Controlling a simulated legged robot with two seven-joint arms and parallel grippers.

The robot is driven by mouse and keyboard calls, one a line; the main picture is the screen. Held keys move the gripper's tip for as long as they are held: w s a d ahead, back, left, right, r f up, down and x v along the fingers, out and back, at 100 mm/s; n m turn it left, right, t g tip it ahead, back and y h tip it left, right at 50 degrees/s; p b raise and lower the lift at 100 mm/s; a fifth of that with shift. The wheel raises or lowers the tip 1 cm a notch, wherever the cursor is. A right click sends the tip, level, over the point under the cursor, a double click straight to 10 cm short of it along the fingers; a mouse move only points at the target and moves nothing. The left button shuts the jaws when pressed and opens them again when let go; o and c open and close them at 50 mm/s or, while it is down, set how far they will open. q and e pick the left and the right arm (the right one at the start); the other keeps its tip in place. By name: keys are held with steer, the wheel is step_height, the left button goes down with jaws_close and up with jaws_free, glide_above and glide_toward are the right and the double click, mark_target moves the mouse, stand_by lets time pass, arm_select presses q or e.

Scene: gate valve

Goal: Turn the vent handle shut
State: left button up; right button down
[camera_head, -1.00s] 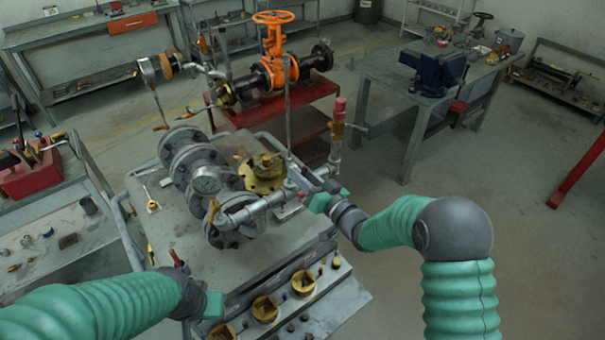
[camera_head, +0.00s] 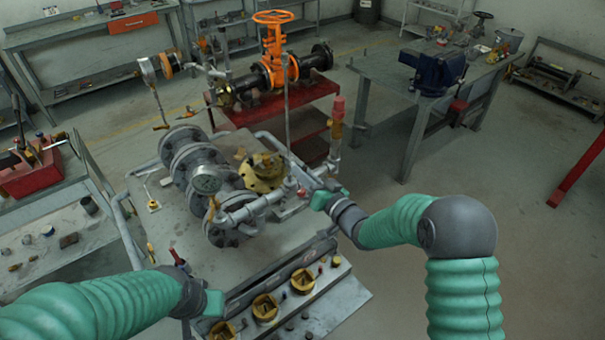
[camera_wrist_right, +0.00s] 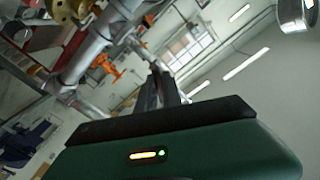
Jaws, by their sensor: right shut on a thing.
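My right gripper (camera_head: 310,188) is beside the pipe fitting at the right of the valve assembly (camera_head: 195,160). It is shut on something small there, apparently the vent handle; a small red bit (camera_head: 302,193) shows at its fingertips. The fingers hide most of the handle, so its angle cannot be told. In the right wrist view the dark fingers (camera_wrist_right: 160,88) point up close to a grey pipe (camera_wrist_right: 85,60), and what lies between them is not clear. My left gripper (camera_head: 207,304) is at the lower left, near the bench front, and its fingers are hidden.
Brass fittings (camera_head: 265,307) line the front ledge. The floor (camera_head: 400,215) to the right is clear.

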steer(key=m+p, duration=0.1)
steer(key=m, duration=0.8)
steer(key=shift+p, duration=0.3)
steer(key=shift+f+m+p, duration=0.1)
steer(key=shift+m+p, duration=0.2)
steer(key=shift+m, duration=1.2)
steer(key=c, duration=1.8)
jaws_free()
steer(key=o, duration=0.3)
steer(key=shift+w, duration=0.15)
steer(key=b+v, duration=0.2)
steer(key=v, duration=1.5)
steer(key=shift+b, duration=0.4)
